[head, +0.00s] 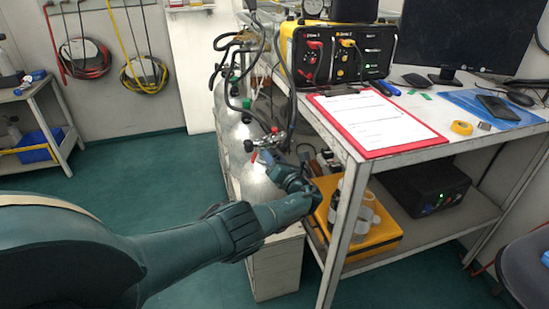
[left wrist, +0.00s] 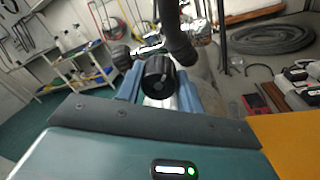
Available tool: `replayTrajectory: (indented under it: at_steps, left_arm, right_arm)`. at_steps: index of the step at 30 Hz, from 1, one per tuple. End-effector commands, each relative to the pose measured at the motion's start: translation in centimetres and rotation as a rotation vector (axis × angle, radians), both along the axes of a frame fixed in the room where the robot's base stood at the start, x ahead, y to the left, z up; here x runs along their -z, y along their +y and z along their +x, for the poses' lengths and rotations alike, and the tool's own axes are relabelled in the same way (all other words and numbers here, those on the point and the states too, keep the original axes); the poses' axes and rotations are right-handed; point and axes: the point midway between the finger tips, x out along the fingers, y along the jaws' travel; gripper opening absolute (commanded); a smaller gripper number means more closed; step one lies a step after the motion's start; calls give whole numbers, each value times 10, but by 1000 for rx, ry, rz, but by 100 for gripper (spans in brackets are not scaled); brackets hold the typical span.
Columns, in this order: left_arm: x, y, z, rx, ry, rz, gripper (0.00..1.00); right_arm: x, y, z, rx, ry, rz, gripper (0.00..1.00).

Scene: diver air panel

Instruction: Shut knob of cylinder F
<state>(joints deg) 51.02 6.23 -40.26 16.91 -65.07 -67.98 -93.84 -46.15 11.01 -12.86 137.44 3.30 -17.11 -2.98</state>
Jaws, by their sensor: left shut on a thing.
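Silver gas cylinders (head: 233,135) stand beside the workbench in the head view, with valves and hoses on top. No letter F can be read on them. My left arm reaches in from the left, and its gripper (head: 268,157) is at the valve of the nearer cylinder. In the left wrist view a black round knob (left wrist: 159,80) with a pale mark on its face sits between the two blue fingers of my left gripper (left wrist: 160,88). The fingers are shut on the knob. The knob's stem is mostly hidden. My right gripper is not in view.
The workbench carries a red clipboard (head: 375,122), a yellow-black air panel (head: 338,55) and a monitor (head: 470,35). Black hoses hang near the valves. Green floor is clear at left.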

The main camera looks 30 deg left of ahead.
Motion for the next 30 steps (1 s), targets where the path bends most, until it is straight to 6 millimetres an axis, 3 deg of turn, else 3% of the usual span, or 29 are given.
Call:
replayTrajectory:
  at_steps: [18, 30]
  left_arm:
    - [0, 1, 0, -2, 479, 309, 14]
    - [0, 1, 0, -3, 674, 432, 14]
  right_arm:
    - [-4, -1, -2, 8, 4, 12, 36]
    - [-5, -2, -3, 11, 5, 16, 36]
